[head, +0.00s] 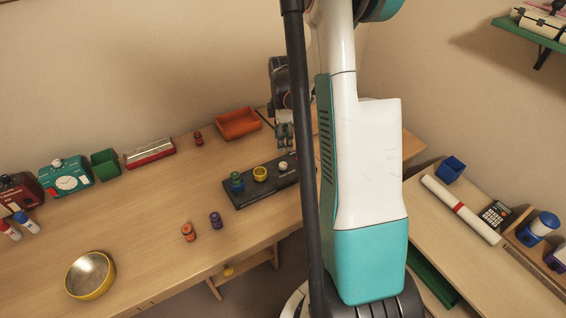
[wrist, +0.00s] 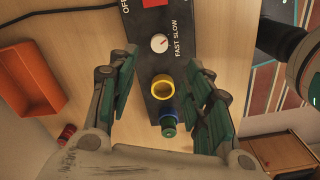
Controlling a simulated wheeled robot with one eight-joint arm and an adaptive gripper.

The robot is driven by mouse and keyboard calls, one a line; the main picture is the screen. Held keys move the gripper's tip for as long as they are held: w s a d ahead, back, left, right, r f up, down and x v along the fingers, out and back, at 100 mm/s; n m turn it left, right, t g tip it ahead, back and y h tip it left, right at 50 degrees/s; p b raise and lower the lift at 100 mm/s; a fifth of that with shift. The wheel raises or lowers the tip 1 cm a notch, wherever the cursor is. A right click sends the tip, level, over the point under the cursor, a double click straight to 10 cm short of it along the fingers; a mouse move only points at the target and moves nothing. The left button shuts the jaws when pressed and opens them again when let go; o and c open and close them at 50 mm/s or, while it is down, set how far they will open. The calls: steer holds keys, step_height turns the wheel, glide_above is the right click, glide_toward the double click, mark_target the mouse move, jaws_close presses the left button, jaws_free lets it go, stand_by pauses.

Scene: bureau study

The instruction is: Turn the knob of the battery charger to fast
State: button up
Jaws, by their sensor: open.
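The battery charger is a long dark box on the desk; its body shows in the head view (head: 245,195) and in the wrist view (wrist: 140,24). Its round white knob (wrist: 159,43) lies beside the printed words FAST and SLOW; which setting its small mark points to is too small to tell. The knob also shows in the head view (head: 283,165). A yellow ring-shaped holder (wrist: 163,87) and a blue and green cylinder (wrist: 168,125) stand on the charger. My gripper (wrist: 160,68) is open and empty above the charger; it also shows in the head view (head: 285,138).
An orange tray (head: 238,124) stands behind the charger. A small red cylinder (head: 198,138) is near it. Orange (head: 188,232) and purple (head: 215,220) cylinders stand in front, with a yellow-rimmed bowl (head: 90,275) farther left. The desk between is clear. My arm hides part of the right side.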

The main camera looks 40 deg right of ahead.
mark_target(283, 164)
step_height(283, 164, down, 12)
steer(key=b, duration=0.3)
steer(key=shift+r, duration=0.15)
steer(key=c, duration=1.1)
